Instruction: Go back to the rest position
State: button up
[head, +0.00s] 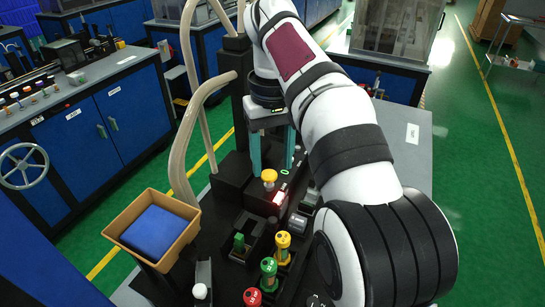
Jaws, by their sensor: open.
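My gripper (273,166) hangs pointing down near the middle of the head view, below the white and black wrist of my arm. Its two teal fingers are apart, with nothing seen between them. The fingertips are just behind a yellow round button (269,176) on a dark block. I cannot tell whether they touch anything there. My white arm reaches from the lower right to the top centre and hides part of the grey worktop (405,150).
Green (269,265), yellow (283,241) and red (252,297) knobs stand in front. A dark post (238,90) and beige hoses (186,100) rise close left of the gripper. Green floor lies right.

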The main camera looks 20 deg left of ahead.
jog(key=s+d+f+m, duration=0.1)
jog(key=s+d+m, duration=0.25)
jog(key=d, duration=0.55)
jog(key=s+d+m, duration=0.3)
jog(key=s+d, duration=0.1)
jog(key=d, duration=0.4)
jog(key=s+d+f+m+y, duration=0.1)
jog(key=s+d+f+m, duration=0.3)
jog(key=s, duration=0.3)
jog(key=s+d+f+m, duration=0.4)
jog(key=s+f, duration=0.3)
jog(key=shift+s+f+y, duration=0.15)
jog(key=shift+s+y, duration=0.25)
jog(key=shift+d, duration=0.1)
